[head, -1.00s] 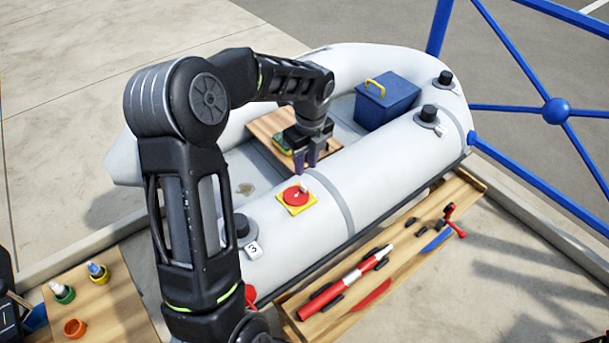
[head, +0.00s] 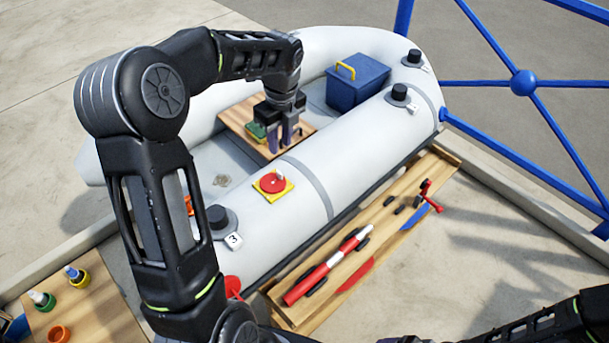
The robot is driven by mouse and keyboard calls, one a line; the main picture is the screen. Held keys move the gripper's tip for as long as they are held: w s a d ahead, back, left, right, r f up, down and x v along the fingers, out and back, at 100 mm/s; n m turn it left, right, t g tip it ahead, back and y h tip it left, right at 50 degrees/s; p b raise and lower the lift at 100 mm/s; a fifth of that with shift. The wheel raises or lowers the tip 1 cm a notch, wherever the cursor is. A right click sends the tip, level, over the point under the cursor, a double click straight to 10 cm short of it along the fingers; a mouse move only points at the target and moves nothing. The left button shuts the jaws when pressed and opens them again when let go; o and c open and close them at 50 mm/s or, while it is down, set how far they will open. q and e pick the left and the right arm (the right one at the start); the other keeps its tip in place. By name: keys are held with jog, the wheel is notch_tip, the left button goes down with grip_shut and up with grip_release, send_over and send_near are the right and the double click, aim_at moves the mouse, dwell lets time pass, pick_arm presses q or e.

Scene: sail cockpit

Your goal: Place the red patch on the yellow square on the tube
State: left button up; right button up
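The red patch (head: 270,184), a round disc, lies flat on the yellow square (head: 287,190) on the top of the grey-white tube (head: 335,160). Yellow corners show around the disc, and a small white tab stands at its upper right edge. My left gripper (head: 281,143) is up and to the right of the patch, apart from it, over the wooden board inside the boat. Its two fingers point down with a gap between them and nothing visible in it. My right arm (head: 530,325) enters at the lower right; its gripper is too cut off at the bottom edge to read.
A green sponge-like block (head: 256,132) lies on the wooden board (head: 236,111) beside my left gripper. A blue box (head: 357,84) stands inside the boat. A wooden tray (head: 290,318) with red-white and other tools lies along the tube. Small pots (head: 77,276) stand at lower left.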

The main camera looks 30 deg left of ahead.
pick_arm(q)
jog(key=s+d+f+n+h, duration=0.2)
jog(key=d+f+n, duration=0.3)
jog(key=d+f, duration=0.5)
jog(key=s+d+f+n+h, duration=0.2)
jog(key=s+d+f+n, duration=0.15)
jog(key=d+f, duration=0.7)
jog(key=s+d+f+n, duration=0.4)
jog(key=s+d+n, duration=0.1)
jog(key=s+n, duration=0.2)
jog(key=s+d+f+n+h, duration=0.1)
jog(key=s+d+f+n, duration=0.4)
jog(key=s+n, duration=0.2)
jog(key=s, duration=0.2)
jog(key=shift+s+d+f, duration=0.25)
jog(key=shift+s+d, duration=0.05)
jog(key=shift+d, duration=0.05)
